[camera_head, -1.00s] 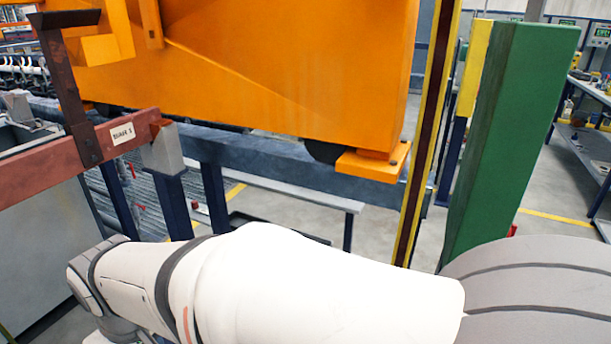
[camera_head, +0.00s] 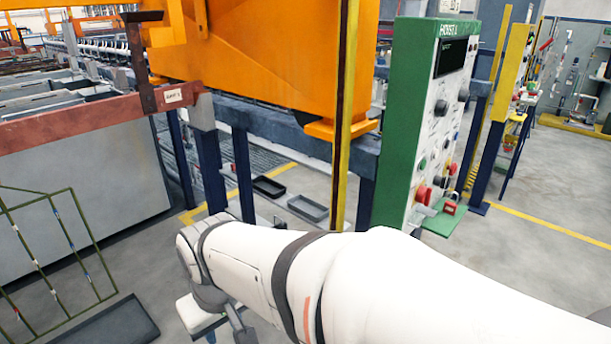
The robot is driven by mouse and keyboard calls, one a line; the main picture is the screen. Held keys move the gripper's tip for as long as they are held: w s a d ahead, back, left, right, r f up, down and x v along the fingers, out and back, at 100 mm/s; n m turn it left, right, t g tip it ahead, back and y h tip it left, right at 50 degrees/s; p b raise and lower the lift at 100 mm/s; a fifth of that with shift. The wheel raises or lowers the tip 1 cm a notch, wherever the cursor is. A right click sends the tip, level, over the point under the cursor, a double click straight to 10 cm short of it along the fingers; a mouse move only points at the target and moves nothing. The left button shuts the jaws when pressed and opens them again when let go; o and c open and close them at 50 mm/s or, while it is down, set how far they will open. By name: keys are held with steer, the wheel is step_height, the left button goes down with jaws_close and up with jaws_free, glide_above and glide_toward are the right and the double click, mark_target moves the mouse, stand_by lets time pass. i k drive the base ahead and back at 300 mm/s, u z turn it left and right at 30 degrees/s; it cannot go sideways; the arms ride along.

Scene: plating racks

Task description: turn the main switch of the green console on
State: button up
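The green console (camera_head: 403,110) stands right of centre. Its pale front panel (camera_head: 444,120) faces right and is seen at a steep angle. The panel carries a dark display (camera_head: 451,57), black knobs, a green button (camera_head: 422,164) and red controls low down, among them a red knob (camera_head: 423,195). I cannot tell which control is the main switch or how it is set. A small red block like a padlock (camera_head: 449,207) is on a green ledge (camera_head: 441,223) at the panel's foot. My white arm crosses the bottom, in front of the console's base.
An orange hoist (camera_head: 270,50) hangs left of the console, with a yellow-edged post (camera_head: 345,120) between. A red-brown beam (camera_head: 80,115) and grey tank (camera_head: 90,180) are left. A wire rack (camera_head: 60,245) stands lower left. Floor right of the console (camera_head: 530,260) is clear.

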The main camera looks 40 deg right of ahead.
mark_target(423, 195)
steer(key=u, duration=0.05)
steer(key=k, duration=0.65)
steer(key=z, duration=1.75)
steer(key=i, duration=1)
steer(key=u, duration=0.45)
steer(key=k, duration=0.9)
steer(key=z, duration=0.2)
steer(key=i, duration=0.25)
steer(key=z, duration=0.05)
